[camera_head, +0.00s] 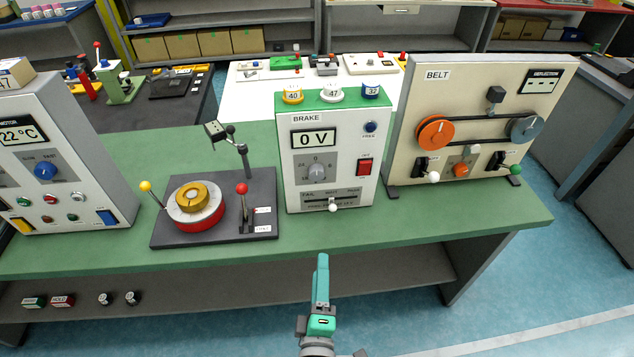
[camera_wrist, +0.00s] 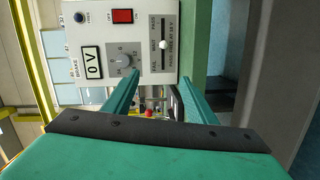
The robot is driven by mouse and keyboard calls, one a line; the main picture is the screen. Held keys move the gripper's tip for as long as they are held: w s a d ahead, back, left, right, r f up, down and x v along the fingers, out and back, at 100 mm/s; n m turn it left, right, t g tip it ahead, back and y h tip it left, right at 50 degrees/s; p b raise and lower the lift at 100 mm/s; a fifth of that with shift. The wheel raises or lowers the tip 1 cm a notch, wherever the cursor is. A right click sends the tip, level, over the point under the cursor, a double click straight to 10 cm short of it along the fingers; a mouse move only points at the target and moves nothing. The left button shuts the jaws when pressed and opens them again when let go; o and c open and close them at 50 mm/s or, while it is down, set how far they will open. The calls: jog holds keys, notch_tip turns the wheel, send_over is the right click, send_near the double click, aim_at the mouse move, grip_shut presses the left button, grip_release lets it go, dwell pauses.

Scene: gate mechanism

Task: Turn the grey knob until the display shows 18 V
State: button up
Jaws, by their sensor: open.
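The grey knob (camera_head: 316,171) sits in the middle of the white BRAKE panel, below the display (camera_head: 313,138), which reads 0 V. In the wrist view the panel appears turned on its side, with the knob (camera_wrist: 124,60) and the display (camera_wrist: 92,62) both visible. My gripper (camera_head: 322,262) is in front of the bench edge, below and apart from the BRAKE box. In the wrist view its two teal fingers (camera_wrist: 155,92) are spread with a gap between them, and nothing is held. The knob lies beyond the fingers, untouched.
A red switch (camera_head: 364,167) and a slider with a white knob (camera_head: 333,207) are on the same panel. A turntable fixture with a red-knobbed lever (camera_head: 241,188) stands left. The BELT panel (camera_head: 480,120) stands right. Bare green bench top (camera_head: 350,228) runs along the front.

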aim_at(317, 176)
jog(key=w+a+r+n+y, duration=0.1)
jog(key=w+r+n, duration=0.8)
jog(key=w+r, duration=0.1)
jog(key=shift+t, duration=0.4)
jog(key=w, duration=0.3)
jog(key=w+a, duration=0.1)
jog(key=w, duration=0.6)
jog(key=shift+w+a+f, duration=0.1)
jog(key=shift+w+a, duration=0.05)
jog(key=shift+w, duration=0.15)
jog(key=shift+c, duration=0.4)
jog(key=c, duration=1)
